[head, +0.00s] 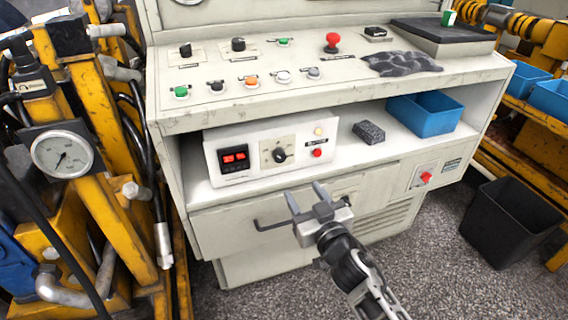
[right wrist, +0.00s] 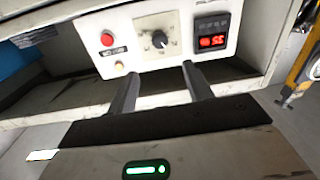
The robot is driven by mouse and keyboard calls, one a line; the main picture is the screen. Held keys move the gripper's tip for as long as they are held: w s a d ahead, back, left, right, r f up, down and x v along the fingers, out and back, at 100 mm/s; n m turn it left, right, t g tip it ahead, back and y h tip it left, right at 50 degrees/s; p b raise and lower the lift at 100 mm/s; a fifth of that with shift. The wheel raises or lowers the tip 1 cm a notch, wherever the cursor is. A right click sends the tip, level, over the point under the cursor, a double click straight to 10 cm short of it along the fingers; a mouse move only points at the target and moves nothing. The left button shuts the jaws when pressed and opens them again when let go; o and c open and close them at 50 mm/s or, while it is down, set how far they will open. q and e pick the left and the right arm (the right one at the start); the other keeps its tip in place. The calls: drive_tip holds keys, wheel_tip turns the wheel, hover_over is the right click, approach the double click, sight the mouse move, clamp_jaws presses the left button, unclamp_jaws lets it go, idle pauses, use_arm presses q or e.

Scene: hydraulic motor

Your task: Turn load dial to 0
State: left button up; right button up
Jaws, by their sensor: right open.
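The load dial is a black knob (head: 280,155) on a pale square plate in the middle of a white control box, on the console's shelf. It also shows in the right wrist view (right wrist: 159,40), where the picture is upside down. A red digital display (head: 235,158) sits left of the knob; its digits are too small to read surely. My right gripper (head: 309,203) is open and empty, in front of and below the box, apart from the knob. In the right wrist view its two fingers (right wrist: 158,80) point toward the box. My left gripper is not in view.
A red button (head: 317,153) and a pale button sit right of the knob. A dark sponge-like block (head: 369,132) and a blue bin (head: 425,113) stand on the shelf to the right. A drawer handle (head: 270,225) juts out below. Yellow machinery with a gauge (head: 62,151) crowds the left.

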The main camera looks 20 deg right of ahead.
sight(281, 158)
drive_tip(key=w, duration=0.4)
drive_tip(key=w+b, duration=0.1)
drive_tip(key=w, duration=0.3)
drive_tip(key=w+a, duration=0.1)
drive_tip(key=w, duration=0.3)
drive_tip(key=shift+w, duration=0.15)
drive_tip(key=c, duration=1)
